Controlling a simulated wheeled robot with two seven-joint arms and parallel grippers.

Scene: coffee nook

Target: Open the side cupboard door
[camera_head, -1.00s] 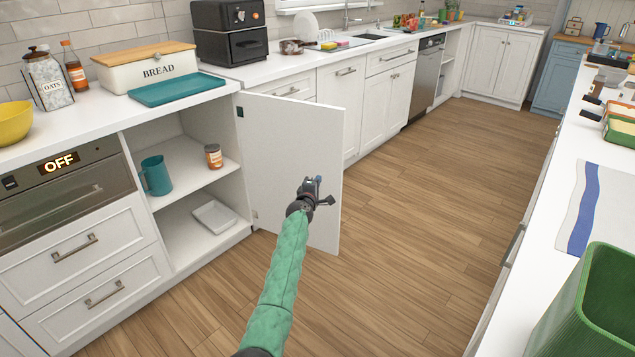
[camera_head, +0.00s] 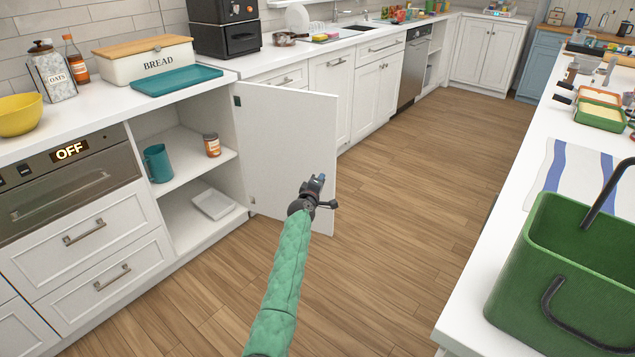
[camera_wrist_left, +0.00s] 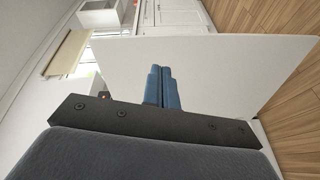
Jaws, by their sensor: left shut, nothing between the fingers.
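The side cupboard door (camera_head: 275,150) is a white panel hinged at the right side of the cupboard. It stands swung wide open, showing its inner face. The open cupboard (camera_head: 222,150) has a shelf with a teal mug (camera_head: 157,163) and a small orange-brown jar (camera_head: 212,145), and a white tray (camera_head: 213,204) below. My left gripper (camera_head: 318,182) is in front of the door's free edge in the head view, shut and empty. In the left wrist view its blue fingers (camera_wrist_left: 162,88) are together, with the door panel (camera_wrist_left: 220,65) behind them. Whether they touch it I cannot tell. My right gripper is not in view.
An oven (camera_head: 70,180) and drawers stand left of the cupboard. The counter above holds a bread box (camera_head: 150,62) and a teal tray (camera_head: 177,80). On the right counter is a green basket (camera_head: 560,260). The wooden floor (camera_head: 410,200) between is clear.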

